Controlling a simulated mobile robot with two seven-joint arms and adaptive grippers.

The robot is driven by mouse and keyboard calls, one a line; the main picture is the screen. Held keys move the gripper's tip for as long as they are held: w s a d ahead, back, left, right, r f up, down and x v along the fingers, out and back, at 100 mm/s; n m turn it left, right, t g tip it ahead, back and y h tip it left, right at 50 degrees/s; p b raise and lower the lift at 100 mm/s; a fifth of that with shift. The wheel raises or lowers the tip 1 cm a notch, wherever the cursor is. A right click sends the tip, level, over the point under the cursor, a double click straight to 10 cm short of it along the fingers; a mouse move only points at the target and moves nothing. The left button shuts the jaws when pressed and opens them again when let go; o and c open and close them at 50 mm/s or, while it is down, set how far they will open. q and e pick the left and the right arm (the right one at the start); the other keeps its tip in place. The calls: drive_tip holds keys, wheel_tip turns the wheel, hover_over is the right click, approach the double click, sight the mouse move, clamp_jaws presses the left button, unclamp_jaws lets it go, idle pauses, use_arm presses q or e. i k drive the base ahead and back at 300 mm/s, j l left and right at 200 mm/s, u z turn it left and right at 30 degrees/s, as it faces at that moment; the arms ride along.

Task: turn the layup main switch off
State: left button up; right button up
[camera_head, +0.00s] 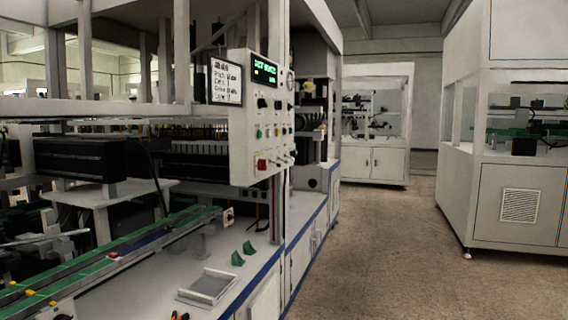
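A white control panel (238,130) stands upright in the middle of the head view. It carries a lit green display (264,70), a small text screen (226,82), several dark knobs and buttons, and a red control (262,164) near its lower edge. A small pale box with a dark and reddish rotary knob (229,215) sits lower, at the end of the green rail. I cannot tell which of these is the main switch, and its position is not readable.
The white bench top (150,270) holds a shallow grey tray (207,288) and two green wedge-shaped pieces (243,253). A green-topped rail (100,258) runs along the left. Open floor (390,260) lies to the right, before a large white cabinet (515,190) and a farther one (376,160).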

sight(262, 164)
drive_tip(key=i+l+u, duration=0.1)
drive_tip(key=i+l, duration=0.75)
drive_tip(key=l, duration=0.15)
